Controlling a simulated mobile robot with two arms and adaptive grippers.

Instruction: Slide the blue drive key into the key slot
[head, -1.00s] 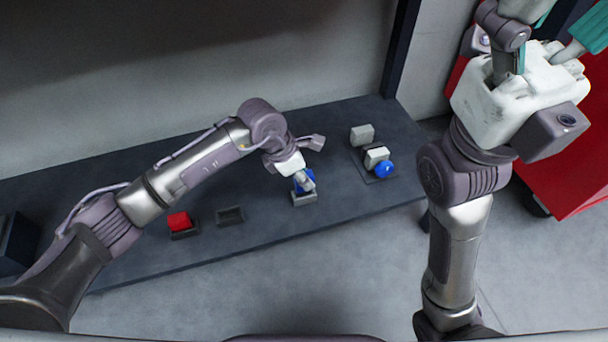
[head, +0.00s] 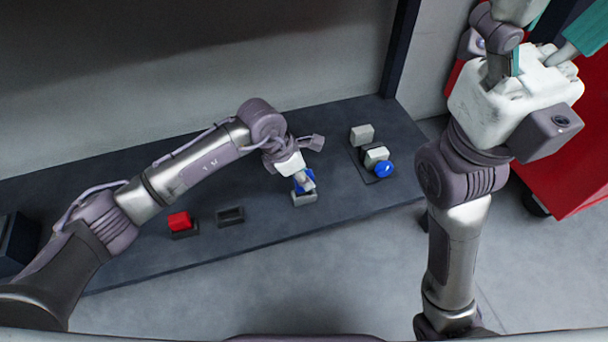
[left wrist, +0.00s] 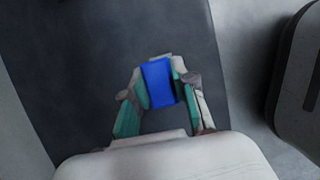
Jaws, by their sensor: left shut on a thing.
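The blue drive key (head: 298,187) is a small blue block, held in my left gripper (head: 305,183). In the left wrist view, the key (left wrist: 158,82) shows between the teal-padded fingers of the left gripper (left wrist: 157,88), which are shut on it. A light grey block (head: 304,200) lies directly below the key. It may be the key slot part, and its opening is hidden by the key and gripper. I cannot tell if the key's lower end is inside it. My right gripper (head: 540,45) is raised at the upper right, its fingers apart and partly cut off.
A red block (head: 179,220) sits in a dark holder on the dark bench (head: 140,262). An empty dark holder (head: 230,216) is beside it. To the right are a blue ball-shaped part (head: 384,169) and pale grey blocks (head: 361,134). A red cabinet (head: 565,165) stands at right.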

